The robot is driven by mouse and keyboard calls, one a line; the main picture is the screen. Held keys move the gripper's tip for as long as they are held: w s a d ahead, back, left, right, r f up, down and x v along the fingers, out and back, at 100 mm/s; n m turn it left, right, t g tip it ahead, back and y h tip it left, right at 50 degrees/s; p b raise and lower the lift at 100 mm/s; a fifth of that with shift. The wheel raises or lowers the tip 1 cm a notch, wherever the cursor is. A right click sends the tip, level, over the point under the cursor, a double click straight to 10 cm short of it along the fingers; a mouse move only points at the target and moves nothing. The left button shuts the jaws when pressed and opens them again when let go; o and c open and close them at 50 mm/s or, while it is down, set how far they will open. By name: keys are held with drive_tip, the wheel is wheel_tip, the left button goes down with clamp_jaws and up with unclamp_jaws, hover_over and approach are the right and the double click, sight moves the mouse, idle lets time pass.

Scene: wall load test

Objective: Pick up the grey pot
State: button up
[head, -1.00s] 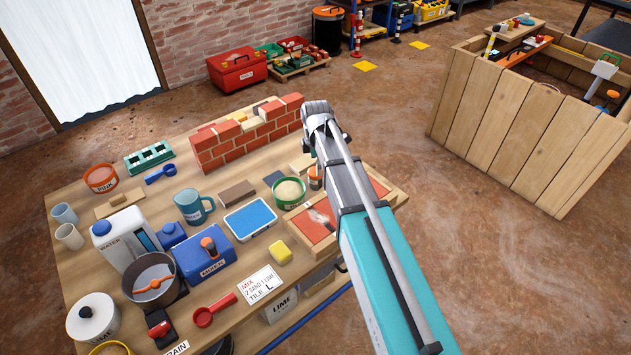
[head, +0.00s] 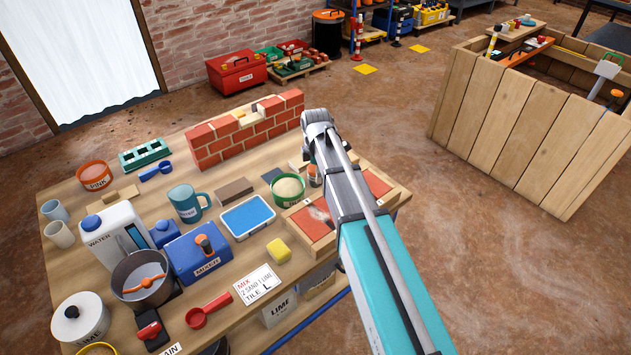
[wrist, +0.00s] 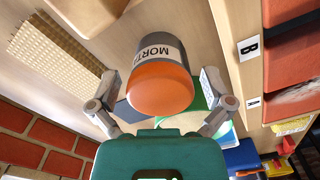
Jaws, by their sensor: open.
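A small grey pot (wrist: 165,50) with an orange lid and a white label reading "MORT…" fills the middle of the wrist view. It also shows in the head view (head: 314,178) at the table's right part, partly covered by my arm. My gripper (wrist: 160,95) is open, with one finger on each side of the pot. I see gaps between the fingers and the pot; neither clearly touches it. In the head view my arm hides the fingers.
A low brick wall (head: 240,135) stands close behind. A green-rimmed tub (head: 288,190), a blue-topped tray (head: 247,217) and a wooden box with red panels (head: 310,222) crowd near the pot. A wooden crate (head: 530,130) stands on the floor at right.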

drive_tip(key=shift+f, duration=0.1)
idle(0.6)
drive_tip(key=c, duration=1)
drive_tip(key=shift+r, duration=0.2)
drive_tip(key=shift+c, duration=0.2)
wheel_tip(320, 180, up, 3)
drive_tip(key=p, duration=0.3)
drive_tip(key=s+d+r+p, duration=0.2)
drive_tip(key=s+r+p, duration=0.7)
drive_tip(key=s, duration=0.5)
drive_tip(key=shift+d+r+p, duration=0.2)
drive_tip(key=shift+r+p, duration=0.1)
drive_tip(key=shift+p, duration=0.25)
drive_tip(key=shift+w, duration=0.1)
